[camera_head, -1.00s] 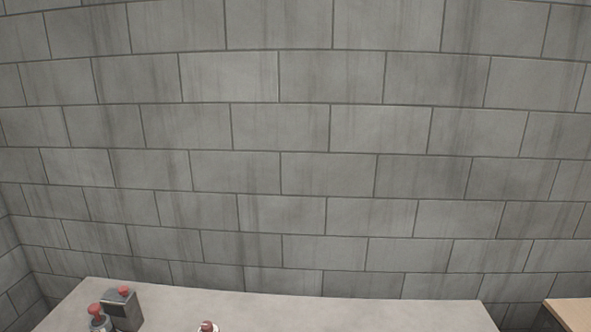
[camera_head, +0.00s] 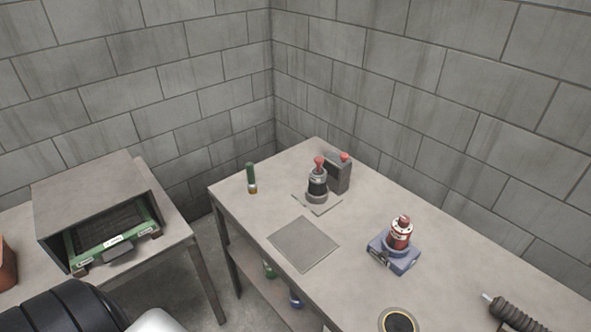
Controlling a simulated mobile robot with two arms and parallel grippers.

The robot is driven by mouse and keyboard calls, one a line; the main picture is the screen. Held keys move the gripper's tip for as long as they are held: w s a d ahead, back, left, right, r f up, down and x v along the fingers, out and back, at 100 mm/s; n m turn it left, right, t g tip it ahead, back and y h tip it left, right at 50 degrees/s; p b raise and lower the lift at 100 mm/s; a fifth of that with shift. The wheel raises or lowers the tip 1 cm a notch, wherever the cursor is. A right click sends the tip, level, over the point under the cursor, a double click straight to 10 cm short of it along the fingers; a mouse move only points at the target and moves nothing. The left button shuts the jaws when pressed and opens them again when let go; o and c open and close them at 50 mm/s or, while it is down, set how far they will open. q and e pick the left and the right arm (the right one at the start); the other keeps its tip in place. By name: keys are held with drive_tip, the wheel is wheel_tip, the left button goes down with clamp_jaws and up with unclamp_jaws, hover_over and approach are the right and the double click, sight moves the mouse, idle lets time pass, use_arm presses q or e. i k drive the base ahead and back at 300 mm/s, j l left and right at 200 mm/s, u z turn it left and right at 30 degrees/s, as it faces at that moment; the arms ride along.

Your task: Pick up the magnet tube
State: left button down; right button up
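I cannot tell for sure which object is the magnet tube. A small upright green tube (camera_head: 251,175) with a brownish base stands near the left corner of the grey table (camera_head: 273,210). A dark upright cylinder with a red knob (camera_head: 318,183) stands on a thin plate farther back. A red-and-silver cylinder (camera_head: 400,233) stands on a blue-grey block (camera_head: 394,256). A dark ribbed piece with a metal tip (camera_head: 513,312) lies at the lower right, partly cut off. Neither gripper is in view; a black and white part at the lower left looks like my arm.
A dark box with a red knob (camera_head: 339,172) stands at the back corner. A flat grey plate (camera_head: 303,243) and a round dark disc (camera_head: 398,322) lie on the table. A separate table at left holds an open metal box (camera_head: 95,196) with a green-edged tray. A floor gap separates the tables.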

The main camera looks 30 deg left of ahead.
sight(316, 183)
drive_tip(key=u, duration=0.9)
